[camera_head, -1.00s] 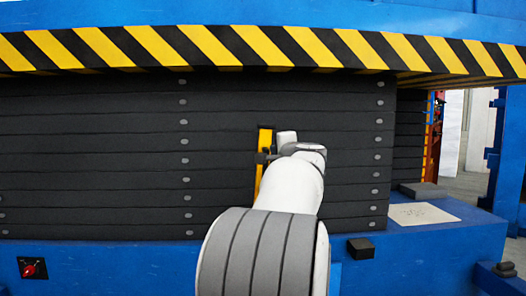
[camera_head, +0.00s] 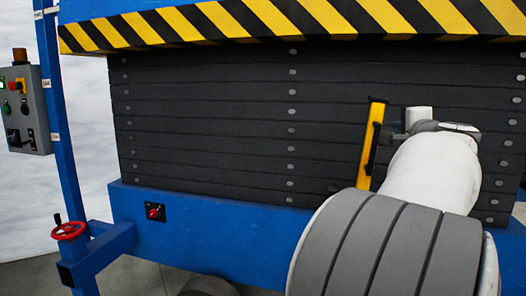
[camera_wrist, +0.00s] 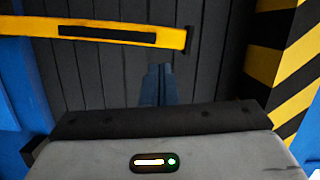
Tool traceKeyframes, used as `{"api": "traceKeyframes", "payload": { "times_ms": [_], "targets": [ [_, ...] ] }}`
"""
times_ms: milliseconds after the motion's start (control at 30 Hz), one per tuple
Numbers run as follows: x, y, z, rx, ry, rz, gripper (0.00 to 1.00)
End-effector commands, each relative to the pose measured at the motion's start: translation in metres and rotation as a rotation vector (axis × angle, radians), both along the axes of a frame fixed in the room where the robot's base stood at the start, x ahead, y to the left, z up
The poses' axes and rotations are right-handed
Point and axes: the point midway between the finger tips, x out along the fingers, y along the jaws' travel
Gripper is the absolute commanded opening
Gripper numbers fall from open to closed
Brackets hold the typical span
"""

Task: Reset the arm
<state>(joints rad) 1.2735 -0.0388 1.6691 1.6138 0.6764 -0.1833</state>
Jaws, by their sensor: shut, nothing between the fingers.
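My arm (camera_head: 420,185) reaches toward a stack of dark grey panels (camera_head: 225,125) in the head view. My gripper (camera_wrist: 157,85) shows in the wrist view with its dark fingers together, empty, in front of the dark panels. A yellow upright bar with a black handle (camera_head: 375,115) stands against the panels, just left of my wrist. In the wrist view the yellow bar (camera_wrist: 30,29) lies across the top, beyond and apart from the fingertips.
A yellow-black striped beam (camera_head: 250,20) overhangs the panels. The blue base (camera_head: 225,228) carries a small red switch (camera_head: 154,212). At the left stand a blue post (camera_head: 62,120), a grey control box (camera_head: 28,110) and a red handwheel (camera_head: 69,231). Open floor shows at lower left.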

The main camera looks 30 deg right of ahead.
Motion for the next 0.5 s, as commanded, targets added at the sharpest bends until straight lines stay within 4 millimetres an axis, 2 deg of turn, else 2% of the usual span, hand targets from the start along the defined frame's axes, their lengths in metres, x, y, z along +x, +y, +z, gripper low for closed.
{"api": "traceKeyframes", "payload": {
  "times_ms": [167, 267, 367, 467, 500],
  "targets": [
    [0.004, 0.004, 0.001, 0.0, 0.009, 0.009, 0.0],
    [0.023, 0.024, 0.004, 0.0, 0.056, 0.062, 0.0],
    [0.058, 0.068, 0.004, -0.006, 0.158, 0.175, 0.0],
    [0.094, 0.134, -0.003, -0.024, 0.305, 0.332, 0.0],
    [0.105, 0.164, -0.007, -0.038, 0.37, 0.401, 0.0]
  ]
}}
